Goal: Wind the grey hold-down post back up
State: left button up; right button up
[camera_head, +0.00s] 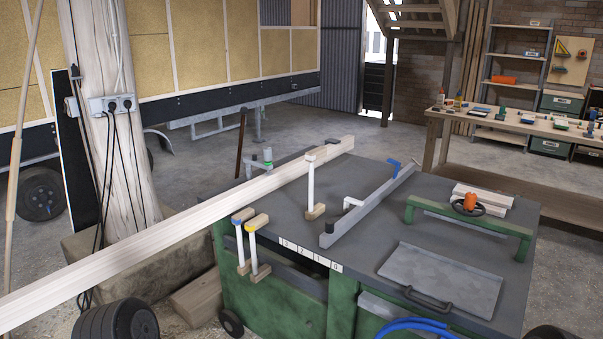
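A pale upright bar (311,184) with wooden blocks at top and foot stands in front of the timber. Neither of my grippers shows in the head view.
The timber juts far off the bench to the lower left. Two clamps (253,248) hang at the front edge. A grey fence (366,209), a green bracket (470,213) and a metal plate (440,280) sit on the top. A wooden pillar (106,130) stands left.

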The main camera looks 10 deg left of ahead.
aim_at(268, 151)
jog(key=i+l+u, duration=0.1)
jog(key=i+u, duration=0.35)
jog(key=i+j, duration=0.2)
jog(key=i+j+z, duration=0.1)
jog(key=j, duration=0.35)
jog(key=i+j, duration=0.3)
jog(key=z, duration=1.45)
